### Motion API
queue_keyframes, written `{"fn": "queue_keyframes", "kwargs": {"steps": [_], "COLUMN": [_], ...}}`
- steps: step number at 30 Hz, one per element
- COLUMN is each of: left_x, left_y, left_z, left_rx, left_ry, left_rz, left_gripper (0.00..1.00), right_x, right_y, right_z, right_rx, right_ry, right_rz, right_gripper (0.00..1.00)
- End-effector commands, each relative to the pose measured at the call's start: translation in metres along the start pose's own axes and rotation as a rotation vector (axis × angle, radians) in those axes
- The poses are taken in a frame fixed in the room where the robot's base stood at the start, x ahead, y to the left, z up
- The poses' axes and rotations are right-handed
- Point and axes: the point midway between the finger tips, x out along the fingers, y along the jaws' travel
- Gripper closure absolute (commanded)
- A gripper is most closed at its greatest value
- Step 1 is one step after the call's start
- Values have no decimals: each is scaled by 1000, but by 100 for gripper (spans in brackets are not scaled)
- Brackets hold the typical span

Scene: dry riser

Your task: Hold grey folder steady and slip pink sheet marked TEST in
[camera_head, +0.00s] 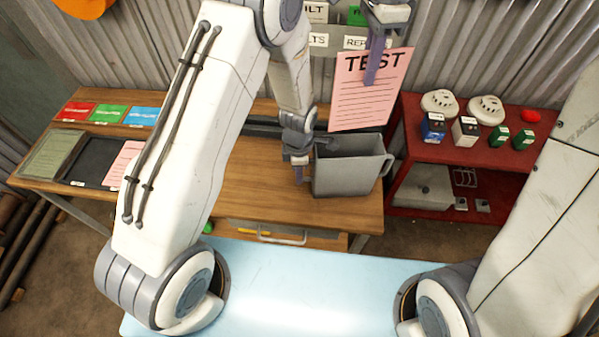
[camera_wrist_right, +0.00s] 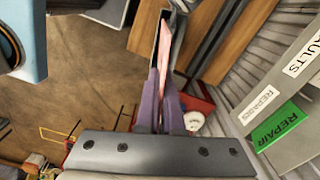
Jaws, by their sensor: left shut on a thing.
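The grey folder (camera_head: 345,178) stands upright at the right end of the wooden table, its open mouth facing up. My left gripper (camera_head: 299,172) is shut on its left edge. The pink sheet marked TEST (camera_head: 362,105) hangs upright, slightly tilted, just above the folder's mouth. My right gripper (camera_head: 374,68) is shut on the sheet's top edge. In the right wrist view the sheet (camera_wrist_right: 182,45) shows nearly edge-on beyond the purple fingers (camera_wrist_right: 162,95). I cannot tell whether its lower edge is inside the mouth.
A wooden table (camera_head: 245,185) carries red, green and blue cards and dark trays (camera_head: 95,173) at the left. A red shelf (camera_head: 410,125) with detectors and small boxes stands at the right. A labelled wall rack (camera_wrist_right: 275,95) is close to my right gripper.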

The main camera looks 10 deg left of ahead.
Motion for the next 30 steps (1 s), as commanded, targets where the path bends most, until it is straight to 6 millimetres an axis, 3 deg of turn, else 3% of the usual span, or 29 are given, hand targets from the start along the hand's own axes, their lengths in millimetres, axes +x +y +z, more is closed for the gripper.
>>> {"fn": "queue_keyframes", "kwargs": {"steps": [5, 6, 8, 9, 20, 23, 30], "left_x": [0, 0, 0, 0, -5, -17, -68], "left_y": [0, 0, 0, 0, 1, 2, 1], "left_z": [0, 0, 0, 0, 0, 1, 1], "left_rx": [0, 0, 0, 0, 0, 0, 0], "left_ry": [0, 0, 0, 0, -1, -3, -3], "left_rz": [0, 0, 0, 0, 2, 4, 6], "left_gripper": [100, 75, 52, 48, 48, 48, 48], "right_x": [0, 0, 0, 0, 0, 0, 0], "right_y": [0, 0, 0, 0, 0, 0, 0], "right_z": [0, 0, 0, 0, 0, 0, 0], "right_rx": [0, 0, 0, 0, 0, 0, 0], "right_ry": [0, 0, 0, 0, 0, 0, 0], "right_rz": [0, 0, 0, 0, 0, 0, 0], "right_gripper": [100, 100, 100, 100, 100, 100, 100]}}
